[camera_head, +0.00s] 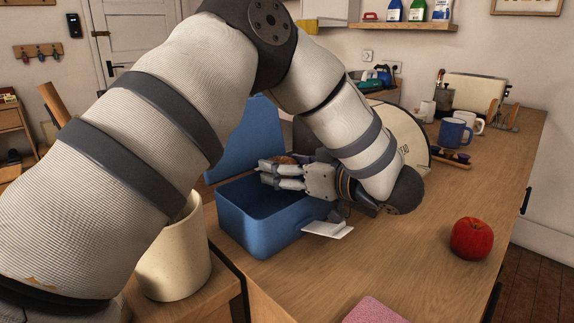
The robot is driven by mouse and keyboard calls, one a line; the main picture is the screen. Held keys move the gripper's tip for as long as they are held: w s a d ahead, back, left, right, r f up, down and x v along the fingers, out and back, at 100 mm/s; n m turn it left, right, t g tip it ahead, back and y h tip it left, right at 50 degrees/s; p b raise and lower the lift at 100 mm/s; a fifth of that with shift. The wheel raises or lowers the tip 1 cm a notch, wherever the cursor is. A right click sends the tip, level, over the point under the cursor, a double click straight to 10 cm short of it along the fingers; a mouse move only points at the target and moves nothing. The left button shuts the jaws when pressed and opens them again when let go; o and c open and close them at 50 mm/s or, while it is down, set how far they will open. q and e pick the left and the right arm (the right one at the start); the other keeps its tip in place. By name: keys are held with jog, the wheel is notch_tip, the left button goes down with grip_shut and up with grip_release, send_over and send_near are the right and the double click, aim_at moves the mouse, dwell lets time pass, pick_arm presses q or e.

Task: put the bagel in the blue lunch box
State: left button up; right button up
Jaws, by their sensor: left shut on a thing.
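The blue lunch box (263,228) stands open on the wooden counter, its lid (249,141) raised at the back. My left gripper (272,174) reaches in from the right side of the box, with its fingers over the box's opening. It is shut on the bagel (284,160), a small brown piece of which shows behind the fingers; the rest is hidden. I cannot tell how high the bagel is above the box floor. My right gripper is not in view.
A red apple (472,239) sits on the counter at the right, and a pink item (374,311) lies at the front edge. A cream container (175,262) stands left of the box. Blue mug (454,133), toaster (474,90) and bread bin (402,127) are farther back.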

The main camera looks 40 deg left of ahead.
pick_arm(q)
jog(key=o, duration=0.6)
jog(key=shift+f, duration=0.1)
jog(key=v, duration=1.2)
jog(key=shift+r+b, duration=0.25)
jog(key=shift+b, duration=0.1)
